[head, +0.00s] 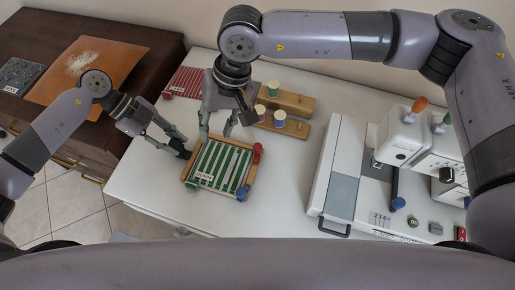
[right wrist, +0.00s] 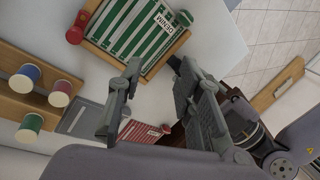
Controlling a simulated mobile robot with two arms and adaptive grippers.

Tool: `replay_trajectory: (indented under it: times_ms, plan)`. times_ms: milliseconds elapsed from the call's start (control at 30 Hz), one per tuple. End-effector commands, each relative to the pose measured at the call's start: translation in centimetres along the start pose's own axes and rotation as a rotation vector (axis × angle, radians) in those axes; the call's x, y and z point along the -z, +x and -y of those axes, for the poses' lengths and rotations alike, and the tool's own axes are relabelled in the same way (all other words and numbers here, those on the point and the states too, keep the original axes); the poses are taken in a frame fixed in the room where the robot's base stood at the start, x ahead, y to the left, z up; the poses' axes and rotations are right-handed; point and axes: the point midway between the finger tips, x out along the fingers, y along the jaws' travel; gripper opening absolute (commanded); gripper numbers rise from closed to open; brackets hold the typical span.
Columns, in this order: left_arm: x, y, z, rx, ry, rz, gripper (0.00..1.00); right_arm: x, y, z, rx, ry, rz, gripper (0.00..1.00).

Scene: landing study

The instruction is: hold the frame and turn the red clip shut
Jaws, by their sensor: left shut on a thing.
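The frame (head: 192,180) is a wooden rectangle around green and white stripes, lying on the white table. The red clip (head: 257,149) sits at its far right corner; it also shows at the frame's edge in the right wrist view (right wrist: 75,34). My right gripper (head: 217,132) is open and empty above the frame's far edge, left of the red clip. Its fingers spread apart in the right wrist view (right wrist: 152,92).
Wooden blocks with coloured spools (head: 290,103) stand just behind the frame. A red striped piece (head: 188,80) lies at the back left. A large white machine (head: 345,165) fills the right. The white table (head: 280,205) is clear between frame and machine.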

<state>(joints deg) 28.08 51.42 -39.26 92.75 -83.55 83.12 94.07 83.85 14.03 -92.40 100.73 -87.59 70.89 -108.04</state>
Motion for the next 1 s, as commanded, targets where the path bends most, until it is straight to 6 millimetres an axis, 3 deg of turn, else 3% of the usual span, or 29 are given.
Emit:
replay_trajectory:
  times_ms: [33,100,300,533,1000]
  plan:
    - [-0.3,0.5,-0.3,-0.01,-0.007,0.004,0.0,0.1,0.6,-2.2,-0.067,-0.029,-0.013,0.33]
    - [-0.3,0.4,-0.3,-0.01,-0.007,0.004,0.0,0.2,1.1,-4.6,-0.149,-0.069,-0.024,0.33]
    - [-0.3,0.4,-0.3,-0.009,-0.007,0.004,0.0,0.5,1.7,-9.2,-0.294,-0.138,-0.039,0.33]
    - [-0.4,0.4,-0.3,-0.009,-0.006,0.004,0.0,0.5,2.9,-10.5,-0.327,-0.152,-0.038,0.33]
    - [-0.3,0.4,-0.3,-0.009,-0.006,0.005,0.0,0.9,7.8,-12.0,-0.324,-0.15,-0.038,0.33]
